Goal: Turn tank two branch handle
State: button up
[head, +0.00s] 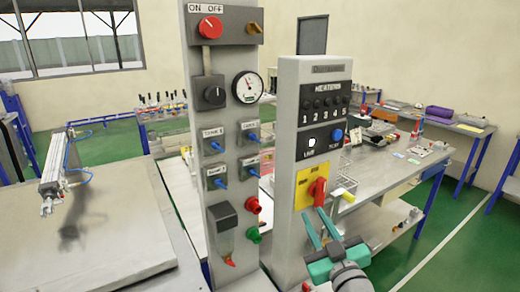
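Several small blue handles sit on labelled plates on the left grey column. One is upper left (215,147), one upper right (252,138), one lower left (219,184) and one lower right (252,173). The plate labels are too small to read surely, so I cannot tell which is tank two. My gripper (313,211) has teal fingers that stand apart with nothing visible between them. It is in front of the right grey column, below the red rotary switch (318,190) and to the right of and below the blue handles. It appears apart from the handles.
The left column also carries a red knob (210,27), a black knob (214,94), a gauge (247,87), red (253,205) and green (253,235) fittings and a filter bowl (224,238). The right column has a heater panel (323,103). A cluttered workbench (385,178) stands behind.

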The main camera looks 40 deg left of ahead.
jog(key=s+a+r+n+g+y, duration=0.1)
jog(key=a+r+n+g, duration=0.15)
jog(key=r, duration=0.25)
jog(key=s+a+r+n+g+y, duration=0.1)
jog(key=r+n, duration=0.2)
jog(key=r, duration=0.3)
jog(key=n+g+y, duration=0.1)
jog(key=n+g, duration=0.1)
jog(key=n, duration=0.2)
send_near(257, 140)
jog(key=x, duration=0.9)
jog(key=shift+d, duration=0.1)
grip_shut()
